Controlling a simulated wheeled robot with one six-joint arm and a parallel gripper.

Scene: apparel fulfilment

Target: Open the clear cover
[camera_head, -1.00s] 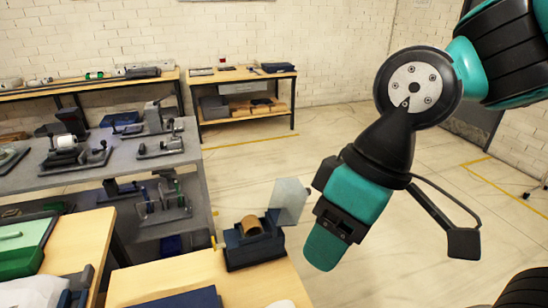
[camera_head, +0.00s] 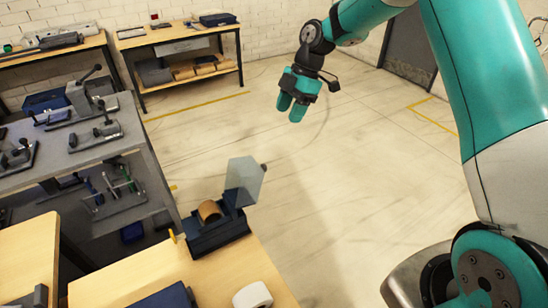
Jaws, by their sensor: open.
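A dark blue tape dispenser (camera_head: 218,238) with a brown tape roll (camera_head: 209,210) stands at the far edge of the wooden table in the head view. The clear cover (camera_head: 244,180) is a translucent panel at the dispenser's right side. It stands raised and tilted, with the tape roll uncovered. My gripper (camera_head: 291,107) hangs above the floor, beyond and to the right of the cover. Its two teal fingers point down, are apart and hold nothing. It touches neither the cover nor the dispenser.
The wooden table (camera_head: 232,285) also bears a white roll (camera_head: 252,295) and a dark blue object (camera_head: 163,299) at its near side. A grey bench (camera_head: 65,165) with several clamp-like devices stands at left. The floor right of the table is clear.

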